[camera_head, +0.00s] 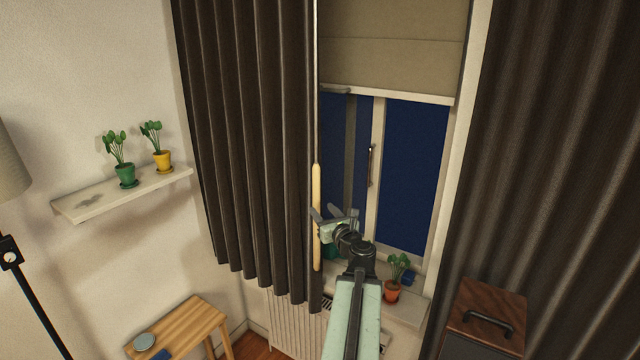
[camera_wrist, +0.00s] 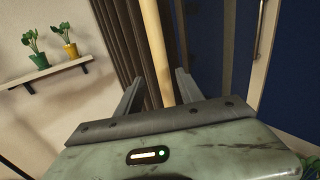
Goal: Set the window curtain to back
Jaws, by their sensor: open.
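The dark brown left curtain (camera_head: 245,130) hangs in folds over the left part of the window (camera_head: 415,170). A second dark curtain (camera_head: 555,130) hangs at the right. A pale wooden wand (camera_head: 317,190) hangs at the inner edge of the left curtain. My gripper (camera_head: 332,216) is at the wand's lower half. In the wrist view my gripper (camera_wrist: 158,85) is open, with the wand (camera_wrist: 153,45) between its two fingers in the picture. The curtain (camera_wrist: 125,40) shows behind the left finger. I cannot tell whether a finger touches the wand.
A wall shelf (camera_head: 120,195) at left holds a green pot (camera_head: 126,175) and a yellow pot (camera_head: 162,161). A wooden stool (camera_head: 180,328) stands below. An orange pot (camera_head: 391,291) stands on the windowsill. A brown box (camera_head: 487,312) is at lower right. A radiator (camera_head: 297,318) is under the window.

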